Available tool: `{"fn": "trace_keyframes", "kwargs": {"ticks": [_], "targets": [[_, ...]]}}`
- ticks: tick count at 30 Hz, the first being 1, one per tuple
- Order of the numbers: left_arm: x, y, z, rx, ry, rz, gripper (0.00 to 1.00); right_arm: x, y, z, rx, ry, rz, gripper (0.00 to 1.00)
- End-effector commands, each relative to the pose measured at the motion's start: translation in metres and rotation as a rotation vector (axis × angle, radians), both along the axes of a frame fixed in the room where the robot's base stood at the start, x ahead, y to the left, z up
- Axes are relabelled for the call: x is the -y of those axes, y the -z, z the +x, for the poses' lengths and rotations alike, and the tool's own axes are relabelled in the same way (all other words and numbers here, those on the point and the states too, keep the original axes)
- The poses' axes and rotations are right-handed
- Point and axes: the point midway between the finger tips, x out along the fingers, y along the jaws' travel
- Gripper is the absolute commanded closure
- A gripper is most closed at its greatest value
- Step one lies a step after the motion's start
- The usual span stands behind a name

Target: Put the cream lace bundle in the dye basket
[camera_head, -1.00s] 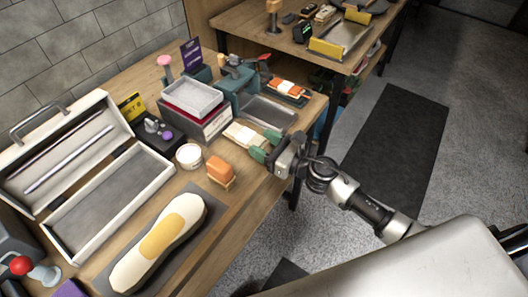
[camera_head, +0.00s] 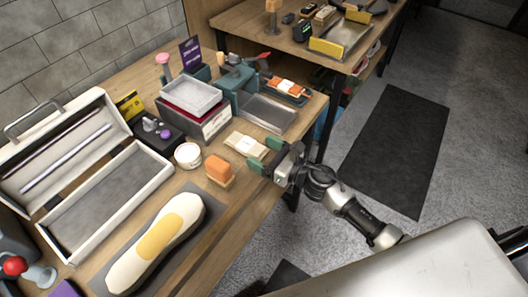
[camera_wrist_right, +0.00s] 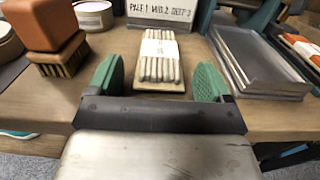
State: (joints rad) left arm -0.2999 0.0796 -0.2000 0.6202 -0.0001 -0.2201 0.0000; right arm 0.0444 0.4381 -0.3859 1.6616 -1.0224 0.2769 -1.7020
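The cream lace bundle (camera_head: 246,144) lies on the wooden table in front of the labelled box, with a pale band around it. In the right wrist view, the bundle (camera_wrist_right: 159,62) lies straight ahead, lengthwise. My right gripper (camera_head: 265,154) is at the table's front edge, just right of the bundle. Its green fingers are spread on either side of the bundle's near end, with gaps to both sides (camera_wrist_right: 159,80). A light grey open basket (camera_head: 192,96), which seems to be the dye basket, sits on top of the labelled box. My left gripper is not in view.
An orange-topped brush (camera_head: 219,171) and a white jar (camera_head: 188,155) stand left of the bundle. A grey metal tray (camera_head: 268,112) lies behind it to the right. The box (camera_head: 213,122) rises behind the bundle.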

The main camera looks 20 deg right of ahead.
Motion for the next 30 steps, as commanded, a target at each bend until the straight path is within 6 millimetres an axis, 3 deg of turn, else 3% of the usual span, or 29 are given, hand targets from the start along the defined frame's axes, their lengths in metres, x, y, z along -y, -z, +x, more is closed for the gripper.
{"fn": "trace_keyframes", "kwargs": {"ticks": [8, 21, 30], "targets": [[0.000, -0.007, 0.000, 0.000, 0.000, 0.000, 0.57, 0.000, -0.003, 0.000, -0.001, 0.000, 0.002, 0.20], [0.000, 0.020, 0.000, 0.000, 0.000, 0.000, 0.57, 0.051, 0.003, -0.066, -0.002, -0.001, -0.001, 0.20], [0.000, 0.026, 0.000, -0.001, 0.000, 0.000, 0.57, 0.066, 0.000, -0.085, 0.000, -0.001, 0.000, 0.20]]}}
